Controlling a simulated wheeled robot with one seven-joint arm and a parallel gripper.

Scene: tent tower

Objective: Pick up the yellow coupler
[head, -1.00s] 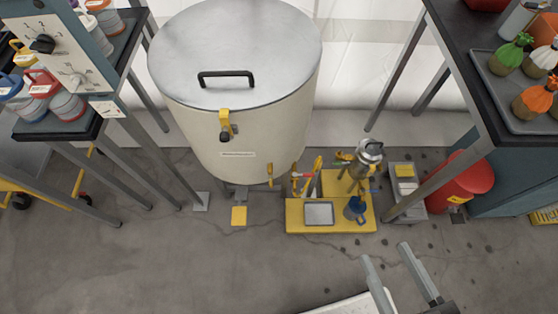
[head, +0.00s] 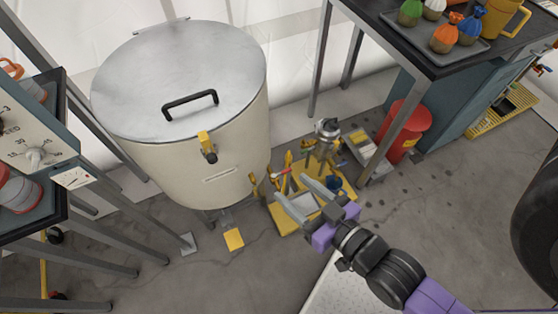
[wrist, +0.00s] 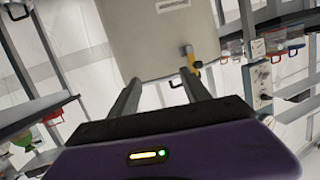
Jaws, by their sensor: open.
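Several small yellow parts stand near the tank's foot and the yellow platform (head: 287,229) in the head view. One upright yellow piece (head: 253,181) is at the tank's base, left of the platform. I cannot tell which part is the yellow coupler; some are partly hidden behind my gripper. My gripper (head: 292,189) is open and empty, its fingers pointing up-left across the platform toward the tank. In the wrist view, the open jaws (wrist: 161,82) point at the tank's side, with a yellow-and-black latch (wrist: 191,60) to the right; nothing is between the fingers.
The cream tank (head: 180,168) with a metal lid stands left of my gripper. A metal canister (head: 327,131) stands at the back of the platform. A red bin (head: 408,125) and table legs are to the right. Open floor lies in front, with a yellow square (head: 233,239) on it.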

